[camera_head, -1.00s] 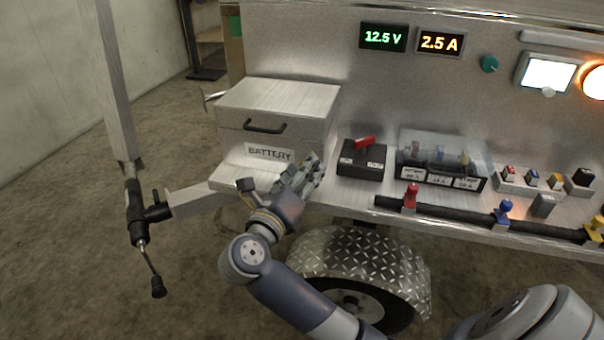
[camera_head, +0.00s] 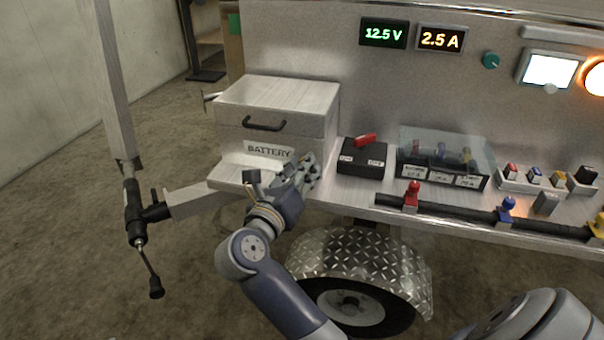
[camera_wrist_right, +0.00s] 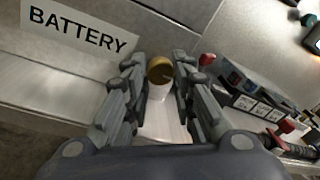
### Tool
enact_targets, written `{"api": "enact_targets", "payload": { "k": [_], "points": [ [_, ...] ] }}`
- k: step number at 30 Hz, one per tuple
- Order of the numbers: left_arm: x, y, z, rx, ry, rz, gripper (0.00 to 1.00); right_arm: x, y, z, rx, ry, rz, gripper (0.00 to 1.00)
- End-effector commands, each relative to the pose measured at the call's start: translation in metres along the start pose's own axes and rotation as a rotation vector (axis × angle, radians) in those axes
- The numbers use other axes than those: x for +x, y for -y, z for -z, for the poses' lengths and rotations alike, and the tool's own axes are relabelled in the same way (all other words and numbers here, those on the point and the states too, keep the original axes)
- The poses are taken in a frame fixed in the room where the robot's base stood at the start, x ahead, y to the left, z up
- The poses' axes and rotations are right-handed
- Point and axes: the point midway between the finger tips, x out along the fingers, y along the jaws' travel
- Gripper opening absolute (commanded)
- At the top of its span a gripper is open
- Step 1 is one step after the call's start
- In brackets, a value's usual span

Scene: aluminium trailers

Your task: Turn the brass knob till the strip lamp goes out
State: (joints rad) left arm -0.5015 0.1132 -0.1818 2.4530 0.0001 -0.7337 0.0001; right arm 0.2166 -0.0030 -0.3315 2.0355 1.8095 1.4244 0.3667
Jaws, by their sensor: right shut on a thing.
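The brass knob (camera_wrist_right: 160,70) shows in the right wrist view between the two fingers of my right gripper (camera_wrist_right: 159,82), with a pale cylindrical part below it. My right gripper is shut on it. In the head view my right gripper (camera_head: 305,172) is in front of the battery box's lower right corner and hides the knob. A long pale bar (camera_head: 565,40) at the upper right of the panel looks like the strip lamp; I cannot tell whether it is lit. My left gripper is not in view.
The battery box (camera_head: 275,95) stands behind my right gripper. A black switch box (camera_head: 362,158) with a red lever is just right of it, then a clear-covered fuse box (camera_head: 445,160). A square lamp (camera_head: 548,70) and a round orange lamp (camera_head: 596,79) glow at the right.

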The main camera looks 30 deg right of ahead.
Motion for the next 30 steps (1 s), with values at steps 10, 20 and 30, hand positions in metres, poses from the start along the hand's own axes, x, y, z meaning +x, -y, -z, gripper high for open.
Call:
{"api": "enact_targets", "payload": {
  "k": [10,20,30],
  "points": [
    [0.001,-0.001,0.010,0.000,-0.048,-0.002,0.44,0.000,-0.001,0.000,0.032,-0.003,-0.004,0.00],
    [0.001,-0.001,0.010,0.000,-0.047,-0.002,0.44,0.000,0.000,0.000,0.031,-0.003,-0.004,0.44],
    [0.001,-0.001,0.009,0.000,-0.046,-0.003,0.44,-0.017,-0.002,0.001,0.032,-0.004,-0.007,0.44]
  ]
}}
